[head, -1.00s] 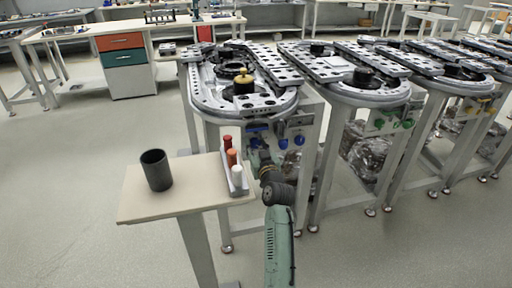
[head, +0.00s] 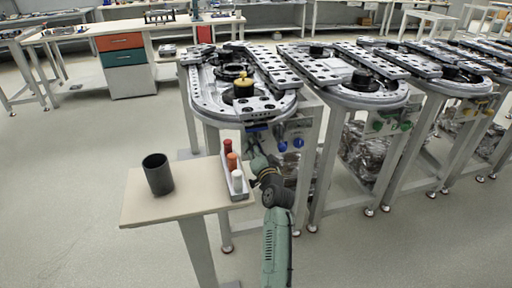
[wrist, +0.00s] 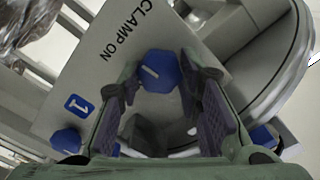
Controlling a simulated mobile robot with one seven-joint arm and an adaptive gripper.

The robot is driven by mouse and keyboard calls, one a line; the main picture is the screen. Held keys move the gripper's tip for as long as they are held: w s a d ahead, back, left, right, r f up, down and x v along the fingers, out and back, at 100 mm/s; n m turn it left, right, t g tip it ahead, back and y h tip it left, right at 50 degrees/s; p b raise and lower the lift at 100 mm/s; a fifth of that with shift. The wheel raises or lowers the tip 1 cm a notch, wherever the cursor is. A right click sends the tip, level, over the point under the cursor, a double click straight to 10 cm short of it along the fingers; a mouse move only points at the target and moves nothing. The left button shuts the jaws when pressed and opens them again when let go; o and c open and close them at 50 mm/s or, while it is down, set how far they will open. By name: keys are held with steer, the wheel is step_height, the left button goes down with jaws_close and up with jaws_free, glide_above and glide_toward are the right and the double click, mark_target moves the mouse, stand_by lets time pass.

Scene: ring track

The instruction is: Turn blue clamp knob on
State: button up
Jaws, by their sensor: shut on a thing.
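A blue knob (wrist: 160,72) with a pale line across its face sits beside the words CLAMP ON on a grey panel (wrist: 100,65). In the wrist view, the fingers of my gripper (wrist: 163,85) are on either side of it and shut on it. The pale line runs slantwise in the picture. In the head view my gripper (head: 257,150) is at the front panel of the nearest ring track (head: 205,95), and the held knob cannot be made out clearly there. Two other blue knobs (head: 283,146) (head: 298,142) are to the right of my gripper.
A small table (head: 200,202) stands just left of my arm. It bears a dark cup (head: 157,174) and a tray (head: 243,192) with red, orange and white pegs close to my gripper. More ring tracks (head: 365,95) stand to the right. Another blue knob (wrist: 66,141) shows in the wrist view.

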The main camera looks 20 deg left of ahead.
steer(key=shift+m, duration=0.6)
steer(key=o, duration=1.1)
steer(key=shift+o, duration=0.2)
steer(key=v, duration=1.2)
